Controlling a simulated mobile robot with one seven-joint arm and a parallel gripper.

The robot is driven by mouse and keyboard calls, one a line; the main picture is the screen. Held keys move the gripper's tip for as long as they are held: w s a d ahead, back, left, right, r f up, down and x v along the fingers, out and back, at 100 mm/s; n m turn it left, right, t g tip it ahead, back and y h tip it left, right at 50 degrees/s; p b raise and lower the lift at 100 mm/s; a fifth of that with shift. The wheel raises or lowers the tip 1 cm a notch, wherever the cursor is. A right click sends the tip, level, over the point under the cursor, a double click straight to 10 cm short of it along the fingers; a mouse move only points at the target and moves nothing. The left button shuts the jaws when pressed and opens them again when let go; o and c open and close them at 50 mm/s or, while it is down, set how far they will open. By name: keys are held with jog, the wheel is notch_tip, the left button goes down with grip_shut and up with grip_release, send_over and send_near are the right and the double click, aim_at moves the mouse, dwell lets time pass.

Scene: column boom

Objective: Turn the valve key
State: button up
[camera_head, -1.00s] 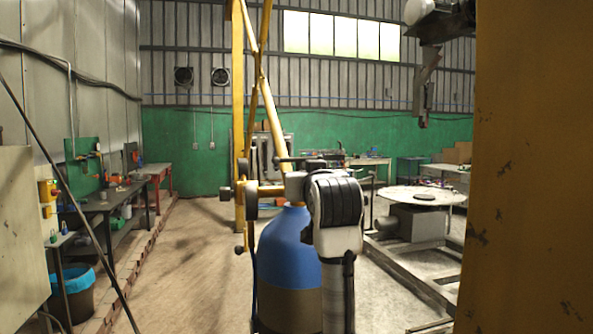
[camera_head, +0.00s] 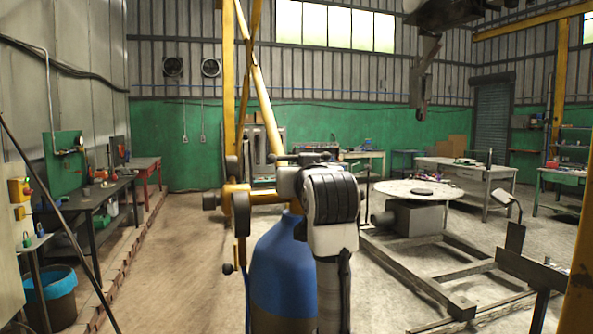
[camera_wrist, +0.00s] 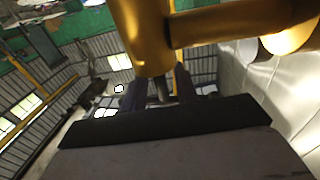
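The blue gas cylinder (camera_head: 280,262) stands upright in the head view, partly hidden by my white arm link with black bands. Dark and brass valve fittings (camera_head: 236,197) show left of its top. In the wrist view a brass valve body (camera_wrist: 142,35) with a side pipe (camera_wrist: 235,25) fills the top. My gripper (camera_wrist: 160,92) has two dark fingers apart, just below the brass body. A thin dark stem (camera_wrist: 163,88), possibly the valve key, shows between them with gaps on both sides. Whether it is touched cannot be told. My gripper is not clearly visible in the head view.
A yellow boom column (camera_head: 229,90) stands behind the cylinder. A round table (camera_head: 418,190) on a metal frame (camera_head: 425,285) is at right. Workbenches (camera_head: 100,197) line the left wall above a brick edge. A bin (camera_head: 52,290) stands at lower left. Floor is open at centre left.

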jog(key=shift+w, duration=0.35)
jog(key=shift+s+r, duration=0.1)
jog(key=shift+s, duration=0.1)
jog(key=shift+c, duration=0.4)
grip_shut()
jog(key=shift+m+h, duration=0.4)
jog(key=shift+h, duration=0.2)
jog(key=shift+o, duration=0.4)
grip_release()
jog(key=shift+w, duration=0.1)
